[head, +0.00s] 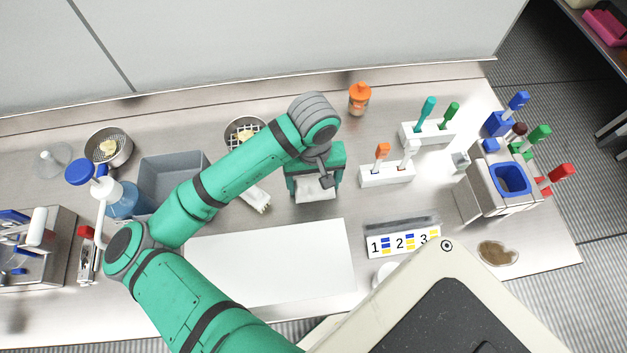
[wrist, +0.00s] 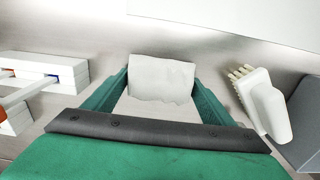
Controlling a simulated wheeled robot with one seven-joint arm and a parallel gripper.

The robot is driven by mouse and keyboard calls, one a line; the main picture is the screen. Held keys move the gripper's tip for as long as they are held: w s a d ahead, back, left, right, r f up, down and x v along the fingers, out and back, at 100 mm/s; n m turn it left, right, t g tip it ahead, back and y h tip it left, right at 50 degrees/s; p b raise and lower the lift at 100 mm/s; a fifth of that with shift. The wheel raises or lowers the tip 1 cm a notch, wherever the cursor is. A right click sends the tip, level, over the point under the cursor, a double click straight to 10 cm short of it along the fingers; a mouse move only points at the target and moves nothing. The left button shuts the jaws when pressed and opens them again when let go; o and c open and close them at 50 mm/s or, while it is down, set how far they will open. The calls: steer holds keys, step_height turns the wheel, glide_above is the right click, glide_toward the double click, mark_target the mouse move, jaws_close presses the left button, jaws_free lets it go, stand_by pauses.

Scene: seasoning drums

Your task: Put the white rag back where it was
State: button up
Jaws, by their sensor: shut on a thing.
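The white rag (wrist: 161,79) is between the two green fingers of my gripper (wrist: 160,88) in the wrist view. My gripper is shut on it. In the head view my gripper (head: 316,188) points down over the middle of the steel counter, and the rag (head: 315,189) shows below the green gripper body. I cannot tell whether the rag touches the counter.
A white brush (head: 256,198) lies left of my gripper, beside a grey bin (head: 160,178). White holders with an orange-handled tool (head: 382,151) and a teal-handled tool (head: 427,108) stand right. An orange-capped bottle (head: 360,99) stands behind. A white board (head: 270,265) lies in front, bare.

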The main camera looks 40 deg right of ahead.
mark_target(314, 180)
steer(key=shift+f, duration=0.1)
steer(key=o, duration=1)
steer(key=shift+w, duration=0.1)
steer(key=shift+d, duration=0.1)
step_height(314, 180, up, 12)
steer(key=shift+r, duration=0.15)
